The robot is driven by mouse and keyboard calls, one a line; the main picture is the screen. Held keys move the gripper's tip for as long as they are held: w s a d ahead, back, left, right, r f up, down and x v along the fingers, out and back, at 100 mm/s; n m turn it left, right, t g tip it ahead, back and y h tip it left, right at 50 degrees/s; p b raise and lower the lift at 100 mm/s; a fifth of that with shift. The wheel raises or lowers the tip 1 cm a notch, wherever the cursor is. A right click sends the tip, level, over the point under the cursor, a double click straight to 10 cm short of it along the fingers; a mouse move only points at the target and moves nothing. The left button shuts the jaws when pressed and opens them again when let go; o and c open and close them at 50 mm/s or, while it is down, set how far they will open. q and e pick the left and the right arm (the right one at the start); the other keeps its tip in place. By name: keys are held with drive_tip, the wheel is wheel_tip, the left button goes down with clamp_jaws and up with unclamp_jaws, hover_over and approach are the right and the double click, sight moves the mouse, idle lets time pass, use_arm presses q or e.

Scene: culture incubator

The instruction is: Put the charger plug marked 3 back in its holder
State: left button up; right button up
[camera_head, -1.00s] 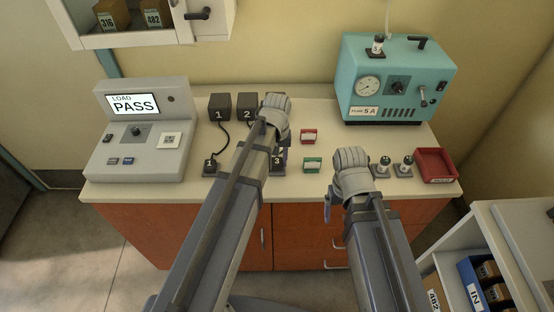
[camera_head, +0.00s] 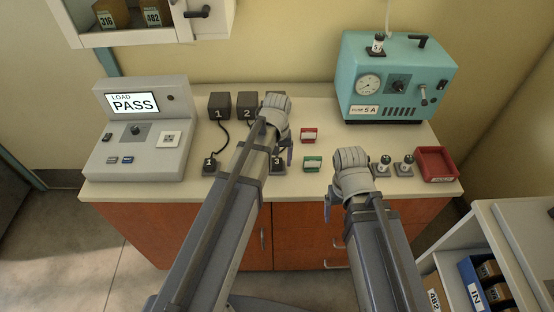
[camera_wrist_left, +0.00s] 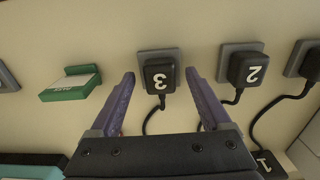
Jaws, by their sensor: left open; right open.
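The charger plug marked 3 (camera_wrist_left: 160,76) is a black block on a grey square base (camera_wrist_left: 144,54), with a cable running off it. In the head view, plug 3 (camera_head: 278,168) shows partly beside my left arm at the counter's front. My left gripper (camera_wrist_left: 159,84) is open, with one purple finger on each side of plug 3 and visible gaps between. In the head view only one of its fingers shows clearly. My right gripper (camera_head: 330,207) is open at the counter's front edge, partly hidden by its own arm.
Plug 2 (camera_wrist_left: 246,70) sits on its own base beside plug 3. Plug 1 (camera_head: 210,162) is further left. Charger blocks 1 (camera_head: 219,107) and 2 (camera_head: 247,107) stand behind. A green block (camera_head: 313,163) and a red block (camera_head: 309,135) lie to the right.

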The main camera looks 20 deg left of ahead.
use_arm(q)
drive_tip(key=shift+r+p, duration=3.75)
drive_tip(key=shift+r, duration=0.15)
drive_tip(key=shift+f, duration=0.2)
wheel_tip(320, 180, down, 8)
drive_tip(key=b, duration=0.8)
drive_tip(key=shift+r, duration=0.3)
drive_tip(key=shift+r, duration=0.15)
wheel_tip(320, 180, up, 8)
drive_tip(key=p, duration=0.8)
wheel_tip(320, 180, down, 8)
drive_tip(key=b, duration=0.8)
drive_tip(key=shift+f, duration=0.25)
wheel_tip(320, 180, up, 7)
drive_tip(key=p, duration=0.7)
